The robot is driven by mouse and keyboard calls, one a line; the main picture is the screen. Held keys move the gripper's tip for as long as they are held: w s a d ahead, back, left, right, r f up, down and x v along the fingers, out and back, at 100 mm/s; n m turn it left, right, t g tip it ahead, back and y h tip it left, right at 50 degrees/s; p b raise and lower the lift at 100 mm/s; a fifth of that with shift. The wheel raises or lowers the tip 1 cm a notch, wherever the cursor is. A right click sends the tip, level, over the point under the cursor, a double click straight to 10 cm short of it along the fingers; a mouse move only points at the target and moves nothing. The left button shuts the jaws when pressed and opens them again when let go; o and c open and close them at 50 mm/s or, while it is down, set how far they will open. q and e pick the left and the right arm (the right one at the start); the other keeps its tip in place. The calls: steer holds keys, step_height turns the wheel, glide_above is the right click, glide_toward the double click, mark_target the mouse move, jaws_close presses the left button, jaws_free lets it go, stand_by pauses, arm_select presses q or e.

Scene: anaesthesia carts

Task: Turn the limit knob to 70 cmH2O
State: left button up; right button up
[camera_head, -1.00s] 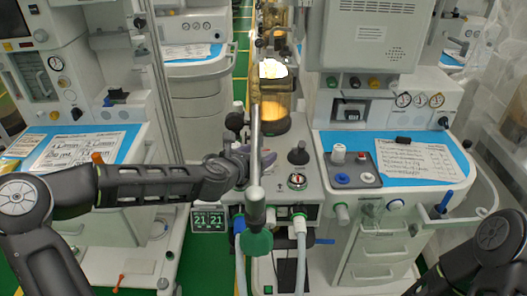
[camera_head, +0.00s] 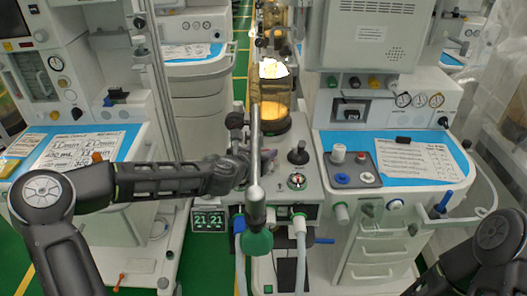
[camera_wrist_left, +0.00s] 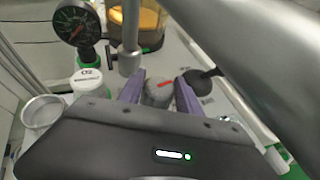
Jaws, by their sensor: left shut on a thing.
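The limit knob (camera_wrist_left: 160,92) is a grey knob with a red mark on top, seen in the left wrist view. It sits between the two purple fingers of my left gripper (camera_wrist_left: 158,93), which is shut on it. In the head view my left gripper (camera_head: 241,163) reaches in from the left over the grey machine top, behind the upright metal pole, and the knob is hidden there. The numbers of its scale cannot be read. My right gripper is out of view; only part of my right arm shows at the lower right.
The metal pole (camera_head: 256,150) stands close in front of my left gripper, with a green bag (camera_head: 258,243) below. A display (camera_head: 209,220) reads 21 and 21.

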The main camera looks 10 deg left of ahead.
arm_select(q)
steer(key=c, duration=0.6)
steer(key=shift+m+h, duration=0.5)
steer(key=shift+h, duration=0.1)
jaws_close()
jaws_free()
steer(key=shift+a+m+g+h, duration=0.1)
steer(key=shift+m+g+h, duration=0.2)
steer(key=shift+m+h, duration=0.35)
steer(key=shift+w+r+m+g+h+p, duration=0.1)
steer(key=shift+r+m+g+h+p, duration=0.1)
steer(key=shift+m+g+h+p, duration=0.75)
steer(key=m+g+h+p, duration=0.1)
steer(key=m+h, duration=0.2)
steer(key=shift+g, duration=0.25)
steer(key=shift+m+g+h+p, duration=0.5)
steer(key=shift+m+g, duration=0.3)
steer(key=shift+g, duration=0.1)
steer(key=shift+f+m+g+h, duration=0.15)
steer(key=shift+m+g+h, duration=0.35)
steer(key=shift+m+g, duration=0.55)
